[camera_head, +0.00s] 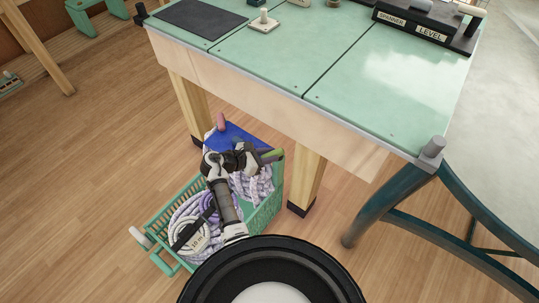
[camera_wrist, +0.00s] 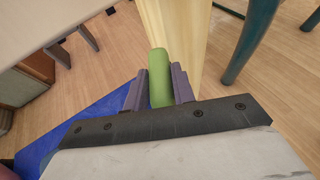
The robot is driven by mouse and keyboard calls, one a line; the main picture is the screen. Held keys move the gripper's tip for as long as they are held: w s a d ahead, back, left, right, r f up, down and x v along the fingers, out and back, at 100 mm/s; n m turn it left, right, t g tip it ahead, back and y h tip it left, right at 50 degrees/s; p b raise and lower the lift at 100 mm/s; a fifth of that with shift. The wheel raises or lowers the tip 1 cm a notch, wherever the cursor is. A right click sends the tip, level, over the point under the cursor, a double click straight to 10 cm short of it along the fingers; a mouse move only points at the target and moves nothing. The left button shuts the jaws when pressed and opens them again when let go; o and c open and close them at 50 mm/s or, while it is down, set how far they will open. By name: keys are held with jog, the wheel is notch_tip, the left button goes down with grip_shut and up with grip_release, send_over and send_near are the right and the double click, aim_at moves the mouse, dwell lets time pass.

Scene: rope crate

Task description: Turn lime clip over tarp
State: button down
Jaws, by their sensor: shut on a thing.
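The lime clip (camera_wrist: 159,76) stands between the two dark fingers of my gripper (camera_wrist: 160,88) in the wrist view, and they are shut on it. In the head view my gripper (camera_head: 264,155) is over the far end of the green crate (camera_head: 266,214), with the lime clip (camera_head: 273,155) showing at its right. The blue tarp (camera_head: 232,135) lies at the crate's far end, partly hidden behind my arm. In the wrist view the tarp (camera_wrist: 95,120) spreads at the lower left, beside and below the gripper. Whether the clip touches the tarp cannot be told.
Purple and white ropes (camera_head: 187,213) and a labelled white coil fill the crate. A pink thing (camera_head: 221,122) stands at the tarp. The green-topped workbench (camera_head: 330,75) overhangs close by, its wooden leg (camera_head: 308,182) just right of the crate.

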jog(key=shift+w+m+g, duration=0.1)
jog(key=shift+m+g, duration=0.3)
jog(key=shift+g, duration=0.1)
jog(key=c, duration=1.2)
grip_release()
jog(key=shift+o, duration=0.2)
jog(key=shift+a, duration=0.1)
jog(key=v, duration=1.3)
jog(key=shift+a, duration=0.4)
jog(key=shift+f, duration=0.1)
